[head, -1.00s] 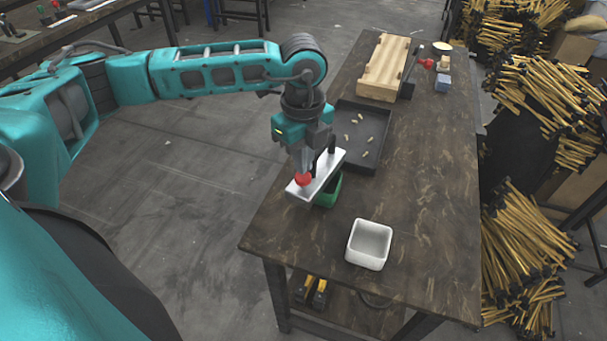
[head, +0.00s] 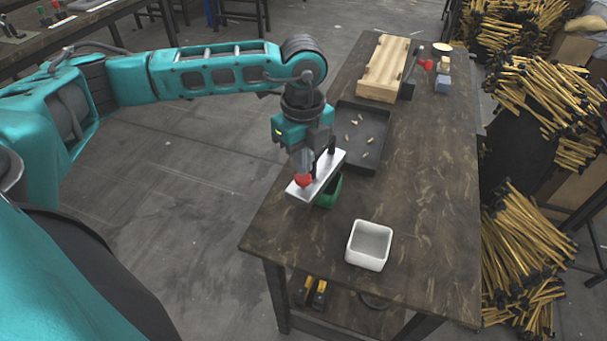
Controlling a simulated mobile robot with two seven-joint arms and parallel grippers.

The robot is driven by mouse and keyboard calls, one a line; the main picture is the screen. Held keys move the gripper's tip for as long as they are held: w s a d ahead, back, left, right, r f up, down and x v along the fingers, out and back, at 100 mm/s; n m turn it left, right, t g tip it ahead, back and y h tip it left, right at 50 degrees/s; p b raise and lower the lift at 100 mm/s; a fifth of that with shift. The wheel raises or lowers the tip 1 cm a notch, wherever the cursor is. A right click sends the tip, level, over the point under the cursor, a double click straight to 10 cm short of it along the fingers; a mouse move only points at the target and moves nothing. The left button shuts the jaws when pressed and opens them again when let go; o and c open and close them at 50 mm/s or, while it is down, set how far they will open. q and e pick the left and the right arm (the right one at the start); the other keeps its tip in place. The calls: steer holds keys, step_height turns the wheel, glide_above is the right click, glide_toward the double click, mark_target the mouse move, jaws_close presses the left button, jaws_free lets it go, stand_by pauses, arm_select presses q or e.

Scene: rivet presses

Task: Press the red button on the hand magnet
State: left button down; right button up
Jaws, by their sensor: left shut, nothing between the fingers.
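The hand magnet (head: 325,177) is a pale silver plate with a black upright part and a red button (head: 303,180) near its front left end. It sits over a green box (head: 328,193) on the table's left side. My left gripper (head: 302,170) is shut and empty, pointing down at the red button. Its fingertips appear to touch the button's top, though how far the button is pressed cannot be told. The gripper hides part of the magnet's back. My right gripper is out of view.
The dark workbench (head: 425,215) holds a black tray (head: 375,165) with several small brass-coloured pieces, a white square bin (head: 369,245), a wooden block (head: 384,68) and small red and blue items at the far end. The bench's right side is clear.

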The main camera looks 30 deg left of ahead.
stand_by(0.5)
arm_select(q)
steer(key=shift+f, duration=0.15)
steer(key=shift+f+b, duration=1.05)
steer(key=shift+f, duration=0.1)
steer(key=shift+r, duration=0.2)
steer(key=shift+r+p, duration=2.7)
steer(key=shift+r, duration=0.7)
